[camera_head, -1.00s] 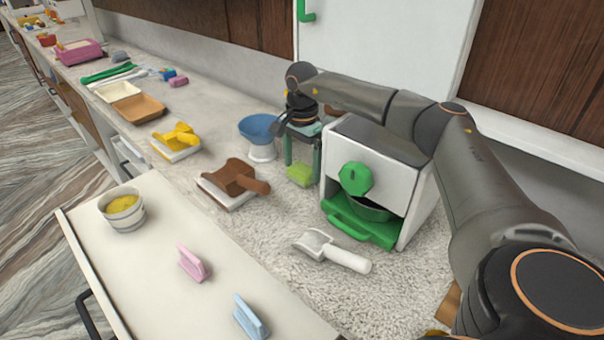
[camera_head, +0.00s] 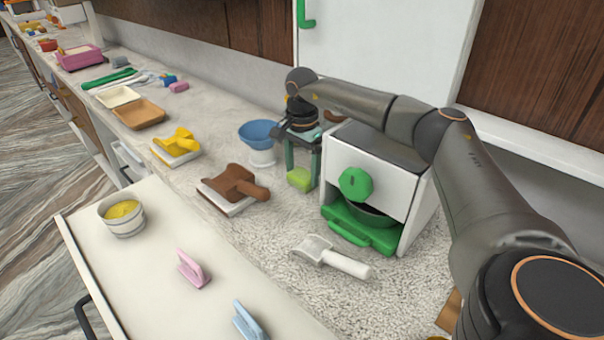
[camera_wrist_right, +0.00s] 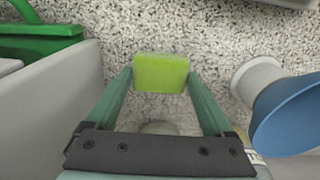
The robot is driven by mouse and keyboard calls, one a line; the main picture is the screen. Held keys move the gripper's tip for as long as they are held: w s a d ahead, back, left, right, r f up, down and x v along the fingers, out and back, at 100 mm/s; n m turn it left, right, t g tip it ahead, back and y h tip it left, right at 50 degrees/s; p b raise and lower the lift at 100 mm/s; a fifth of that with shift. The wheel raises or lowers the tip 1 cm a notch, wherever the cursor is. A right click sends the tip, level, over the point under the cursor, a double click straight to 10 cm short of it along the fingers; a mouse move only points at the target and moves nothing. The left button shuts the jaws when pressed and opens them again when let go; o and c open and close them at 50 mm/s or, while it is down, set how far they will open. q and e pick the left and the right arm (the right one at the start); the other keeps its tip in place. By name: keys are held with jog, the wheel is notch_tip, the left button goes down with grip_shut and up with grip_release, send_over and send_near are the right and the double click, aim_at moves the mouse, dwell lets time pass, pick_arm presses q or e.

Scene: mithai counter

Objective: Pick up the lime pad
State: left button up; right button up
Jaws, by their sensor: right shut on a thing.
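The lime pad (camera_head: 300,179) is a small yellow-green block at the counter, left of the white oven-like box. My right gripper (camera_head: 303,168) points down over it, with its two green fingers on either side of the pad. In the right wrist view the lime pad (camera_wrist_right: 160,73) sits between the fingertips of the right gripper (camera_wrist_right: 160,80), which is shut on it. Whether the pad touches the counter is hard to tell. My left gripper is not in view.
The white box (camera_head: 372,170) with a green knob and tray stands close on the right. A blue bowl on a white base (camera_head: 261,155) stands close on the left. A brown block (camera_head: 236,184) and a white scoop (camera_head: 330,255) lie nearer. The speckled counter in front is partly free.

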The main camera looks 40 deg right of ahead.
jog(key=shift+r, duration=0.55)
jog(key=w+a+r, duration=0.2)
jog(key=a+r, duration=0.4)
jog(key=w+a+r, duration=0.3)
jog(key=a+r, duration=0.2)
jog(key=a, duration=0.2)
jog(key=shift+w+r, duration=0.25)
jog(key=shift+r, duration=0.15)
jog(key=o, duration=0.7)
jog(key=c, duration=0.5)
jog(key=shift+s, duration=0.1)
jog(key=shift+c, duration=0.2)
